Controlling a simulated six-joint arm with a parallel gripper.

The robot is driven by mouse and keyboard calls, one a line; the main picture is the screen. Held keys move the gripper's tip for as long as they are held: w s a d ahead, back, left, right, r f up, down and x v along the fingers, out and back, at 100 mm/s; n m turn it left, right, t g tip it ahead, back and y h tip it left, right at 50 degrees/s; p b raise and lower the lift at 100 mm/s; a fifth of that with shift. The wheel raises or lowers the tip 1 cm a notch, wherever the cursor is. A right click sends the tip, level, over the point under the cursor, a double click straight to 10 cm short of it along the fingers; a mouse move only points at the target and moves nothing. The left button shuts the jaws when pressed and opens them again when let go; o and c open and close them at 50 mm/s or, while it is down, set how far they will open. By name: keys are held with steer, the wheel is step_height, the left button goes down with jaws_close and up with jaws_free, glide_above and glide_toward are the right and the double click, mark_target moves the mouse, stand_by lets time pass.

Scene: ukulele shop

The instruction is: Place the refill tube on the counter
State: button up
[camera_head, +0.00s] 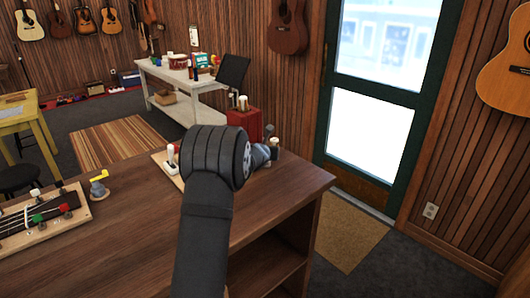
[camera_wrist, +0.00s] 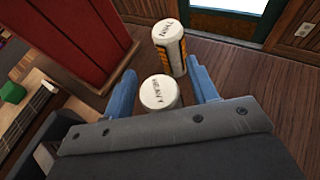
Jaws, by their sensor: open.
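In the wrist view, a white-capped tube (camera_wrist: 158,93) with dark lettering on its lid is between the open fingers of my gripper (camera_wrist: 163,85). Its lower part is hidden by the gripper. I see no finger closed on it. A second white-capped tube (camera_wrist: 171,52), with orange and black stripes on its side, stands just beyond it. I cannot tell which one is the refill tube. In the head view, my gripper (camera_head: 264,153) is largely hidden behind my arm, over the far right part of the brown wooden counter (camera_head: 140,240). A white-topped item (camera_head: 274,143) shows beside it.
A red box (camera_head: 245,122) with white-topped items above it stands beyond the gripper; a red panel (camera_wrist: 70,40) fills the left of the wrist view. A ukulele neck jig (camera_head: 45,220) and a yellow-topped item (camera_head: 98,183) are at left. The counter's front middle is clear.

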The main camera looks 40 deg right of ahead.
steer(key=v, duration=1.2)
stand_by(0.4)
steer(key=x, duration=1.2)
steer(key=shift+d+f, duration=0.1)
steer(key=shift+r, duration=0.4)
steer(key=shift+f, duration=0.2)
